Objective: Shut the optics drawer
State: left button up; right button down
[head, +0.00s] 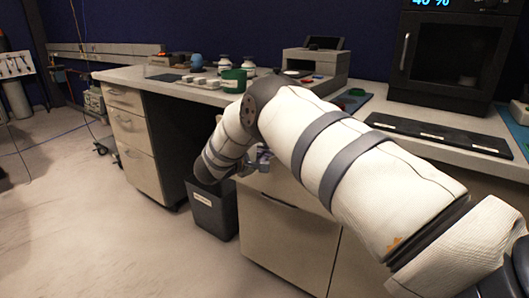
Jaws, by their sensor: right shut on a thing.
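My right arm reaches across the desk front, and its forearm bends down to the left. My right gripper (257,161) shows only in part behind the forearm, at the upper drawer front (289,186) of the right-hand cabinet. It is shut on what appears to be that drawer's handle; the contact itself is mostly hidden. I cannot read any label naming the optics drawer, and the arm hides how far this drawer stands out. My left gripper is not in view.
A dark bin (213,212) stands on the floor left of the cabinet (285,243). A drawer unit (137,145) stands farther left. The worktop (172,88) carries a green cup (234,80), small bottles and a grey instrument (316,63). A dark oven (450,58) stands right.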

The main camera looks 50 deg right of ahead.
jog(key=c, duration=1.7)
grip_release()
jog(key=v, duration=1.2)
